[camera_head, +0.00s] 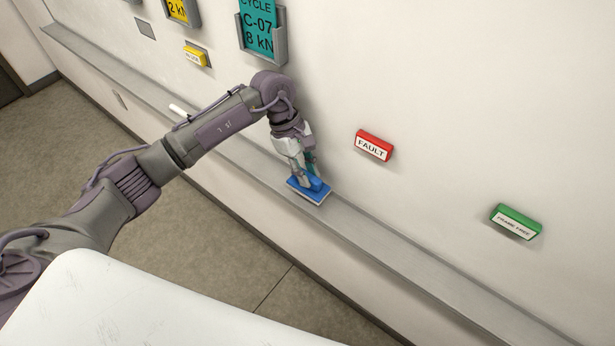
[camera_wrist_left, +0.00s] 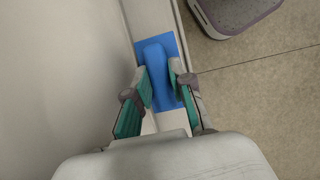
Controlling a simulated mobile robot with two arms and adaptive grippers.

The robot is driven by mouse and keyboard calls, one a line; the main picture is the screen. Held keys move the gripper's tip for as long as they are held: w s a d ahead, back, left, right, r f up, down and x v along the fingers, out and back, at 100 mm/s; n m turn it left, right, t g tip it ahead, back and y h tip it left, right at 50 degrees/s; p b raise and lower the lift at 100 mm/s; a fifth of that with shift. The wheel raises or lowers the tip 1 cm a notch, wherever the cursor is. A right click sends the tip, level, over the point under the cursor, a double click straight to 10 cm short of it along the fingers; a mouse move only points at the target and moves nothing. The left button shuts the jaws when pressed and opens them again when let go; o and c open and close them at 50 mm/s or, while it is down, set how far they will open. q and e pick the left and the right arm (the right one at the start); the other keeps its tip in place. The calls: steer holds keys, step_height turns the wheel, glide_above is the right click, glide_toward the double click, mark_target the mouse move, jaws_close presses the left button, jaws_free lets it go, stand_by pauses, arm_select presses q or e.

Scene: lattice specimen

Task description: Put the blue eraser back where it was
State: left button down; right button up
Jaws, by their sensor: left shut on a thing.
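The blue eraser (camera_head: 311,190) is at the grey ledge along the wall, to the left of and below the red FAULT block, in the head view. It has a raised blue grip and a pale underside. My left gripper (camera_head: 309,176) points down at it from above, shut on its raised grip. In the left wrist view the eraser (camera_wrist_left: 155,62) lies between the two teal-padded fingers (camera_wrist_left: 160,85). Whether its underside touches the ledge (camera_head: 362,226) I cannot tell for sure. My right gripper is not in view.
A white marker (camera_head: 179,111) lies on the ledge to the left. On the wall are a red FAULT block (camera_head: 374,145), a green block (camera_head: 516,221), a yellow block (camera_head: 196,56) and a holder with a teal card (camera_head: 262,27). The ledge right of the eraser is clear.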

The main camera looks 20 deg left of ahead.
arm_select(q)
steer(key=shift+f+p, duration=0.75)
steer(key=shift+f, duration=1.15)
steer(key=c, duration=1.3)
jaws_free()
steer(key=shift+r, duration=0.15)
steer(key=b+v, duration=0.1)
steer(key=v, duration=0.2)
steer(key=shift+w+a, duration=0.15)
steer(key=w+a+b, duration=0.1)
steer(key=a, duration=0.2)
steer(key=w+a+b, duration=0.1)
steer(key=a, duration=0.2)
steer(key=w+a+b, duration=0.1)
steer(key=a, duration=0.3)
steer(key=shift+w+b, duration=0.1)
steer(key=shift+b, duration=0.3)
steer(key=shift+w+a, duration=0.15)
steer(key=shift+a, duration=0.45)
